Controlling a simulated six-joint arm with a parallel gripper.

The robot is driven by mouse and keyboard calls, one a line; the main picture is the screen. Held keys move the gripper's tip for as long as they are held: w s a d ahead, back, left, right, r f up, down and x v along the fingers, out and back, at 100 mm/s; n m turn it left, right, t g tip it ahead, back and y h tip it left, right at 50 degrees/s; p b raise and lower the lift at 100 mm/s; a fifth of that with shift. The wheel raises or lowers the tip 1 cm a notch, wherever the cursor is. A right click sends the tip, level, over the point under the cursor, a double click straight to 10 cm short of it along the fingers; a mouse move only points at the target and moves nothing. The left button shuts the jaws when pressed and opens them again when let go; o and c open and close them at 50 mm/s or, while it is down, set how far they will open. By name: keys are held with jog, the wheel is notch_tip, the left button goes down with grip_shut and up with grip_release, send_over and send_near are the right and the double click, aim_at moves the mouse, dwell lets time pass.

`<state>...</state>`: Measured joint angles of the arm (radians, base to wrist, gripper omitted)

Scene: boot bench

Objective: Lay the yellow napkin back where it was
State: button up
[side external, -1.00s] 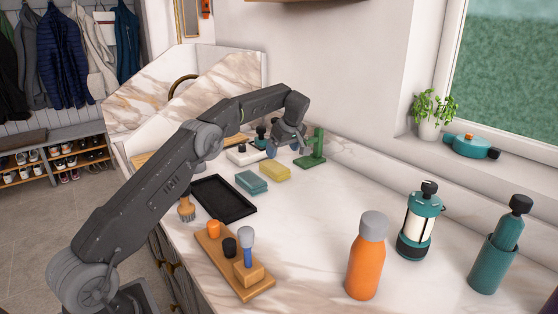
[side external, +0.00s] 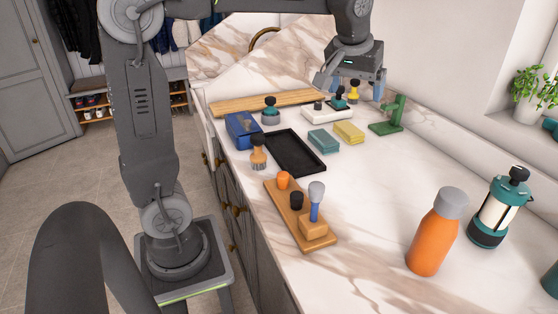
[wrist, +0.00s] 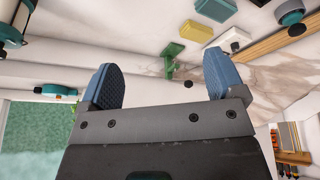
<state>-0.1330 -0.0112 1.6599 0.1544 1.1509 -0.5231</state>
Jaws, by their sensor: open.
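The yellow napkin (side external: 349,132), a small folded block, lies flat on the marble counter beside a similar teal cloth (side external: 323,140). In the wrist view the yellow napkin (wrist: 196,33) is at the top, beyond the fingertips. My gripper (side external: 353,90) is raised above the back of the counter, behind the napkin and apart from it. Its blue fingers stand wide apart, with nothing between them in the wrist view (wrist: 163,70).
A green stand (side external: 388,115) is right of the napkin. A black tray (side external: 294,152) lies to the left, with a white block (side external: 327,114) behind. An orange bottle (side external: 437,232) and lantern (side external: 498,207) stand at front right. The middle counter is clear.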

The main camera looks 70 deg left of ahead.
jog(key=s+d+f+m+t+h, duration=0.1)
jog(key=s+d+f+m, duration=0.2)
jog(key=s, duration=0.7)
jog(key=s+d+f+m+t+h, duration=0.1)
jog(key=s+d+f+m, duration=0.3)
jog(key=s, duration=0.6)
jog(key=shift+d+f, duration=0.45)
jog(key=shift+f, duration=0.25)
